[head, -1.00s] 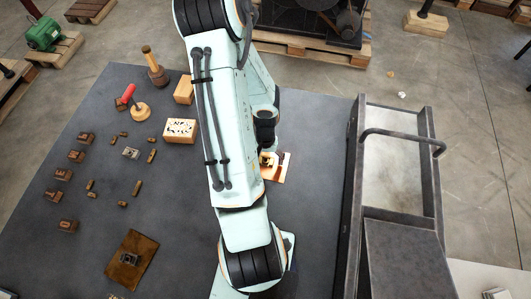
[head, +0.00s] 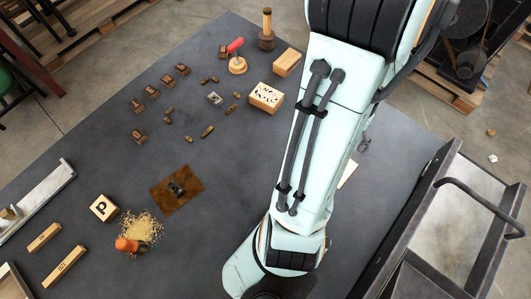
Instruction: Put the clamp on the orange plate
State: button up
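A rusty orange-brown plate (head: 170,196) lies flat on the dark table, left of my arm. A small dark metal piece (head: 177,188) sits on it; it is too small to tell whether it is the clamp. A pale peach plate (head: 347,174) shows only as a sliver at the right edge of my arm, and what lies on it is hidden. My gripper (head: 363,145) is almost wholly behind my arm, with only a small dark part showing near that sliver. I cannot see its fingers or whether it holds anything.
Letter blocks (head: 152,91) and a small metal piece (head: 215,98) stand at the back left. A grainy heap (head: 143,226) lies front left. A metal press frame (head: 445,210) bounds the right.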

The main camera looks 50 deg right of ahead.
jog(key=w+a+r+n+t+y, duration=0.1)
jog(key=w+a+r+n, duration=0.25)
jog(key=w+a, duration=0.3)
jog(key=w+a+r+n, duration=0.3)
jog(key=w+a+n, duration=0.2)
jog(key=w+a, duration=0.15)
jog(key=s+a+r+n, duration=0.2)
jog(key=a+n, duration=0.2)
jog(key=a, duration=0.3)
jog(key=s+a+r+n+g, duration=0.1)
jog(key=s+a+r+n, duration=0.1)
jog(key=a+n, duration=0.3)
jog(key=a+r, duration=0.1)
jog(key=a, duration=0.2)
jog(key=shift+s, duration=0.2)
